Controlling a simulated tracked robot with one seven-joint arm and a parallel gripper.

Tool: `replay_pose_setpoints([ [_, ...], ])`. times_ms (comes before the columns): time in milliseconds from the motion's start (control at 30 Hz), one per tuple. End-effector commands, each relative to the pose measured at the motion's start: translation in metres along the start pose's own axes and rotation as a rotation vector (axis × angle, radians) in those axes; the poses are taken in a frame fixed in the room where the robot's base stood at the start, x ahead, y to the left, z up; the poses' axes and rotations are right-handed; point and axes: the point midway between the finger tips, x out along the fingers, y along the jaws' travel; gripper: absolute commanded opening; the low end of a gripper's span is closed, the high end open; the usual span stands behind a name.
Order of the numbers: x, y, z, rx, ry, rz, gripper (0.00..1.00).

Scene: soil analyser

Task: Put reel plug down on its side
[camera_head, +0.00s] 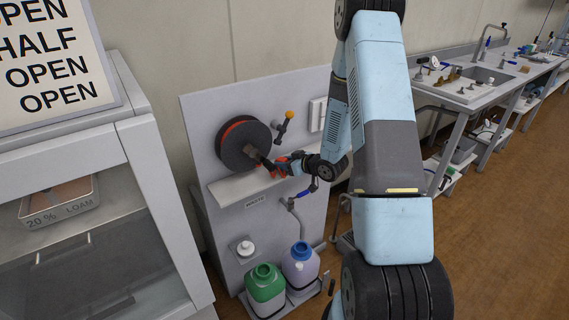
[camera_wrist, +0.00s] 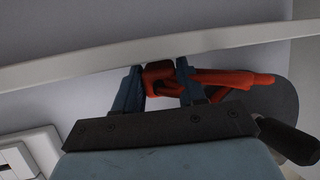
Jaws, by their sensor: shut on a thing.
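The reel plug, an orange-red piece (camera_wrist: 160,76), sits between the two blue-grey fingers of my gripper (camera_wrist: 157,88) in the wrist view. My gripper is shut on it. An orange-red length runs from it to the right. In the head view my gripper (camera_head: 279,165) is small, just right of the reel and above the white shelf (camera_head: 229,190); red shows at its fingers. The reel (camera_head: 233,150) is a dark disc with an orange-red ring, on the grey panel. I cannot tell whether the plug touches the shelf. Its far side is hidden.
A pale shelf edge (camera_wrist: 90,66) crosses close past my fingertips in the wrist view. An orange-tipped lever (camera_head: 285,122) stands right of the reel. Below are a green bottle (camera_head: 265,290) and a lilac bottle (camera_head: 300,268). A glass-fronted cabinet (camera_head: 150,200) is at left.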

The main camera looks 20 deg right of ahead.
Motion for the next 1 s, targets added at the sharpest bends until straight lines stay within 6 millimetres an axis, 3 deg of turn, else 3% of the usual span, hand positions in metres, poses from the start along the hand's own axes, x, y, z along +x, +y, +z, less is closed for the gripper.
replay_pose_setpoints([
  [1000,0.003,-0.002,0.018,0.005,-0.015,-0.002,0.03],
])
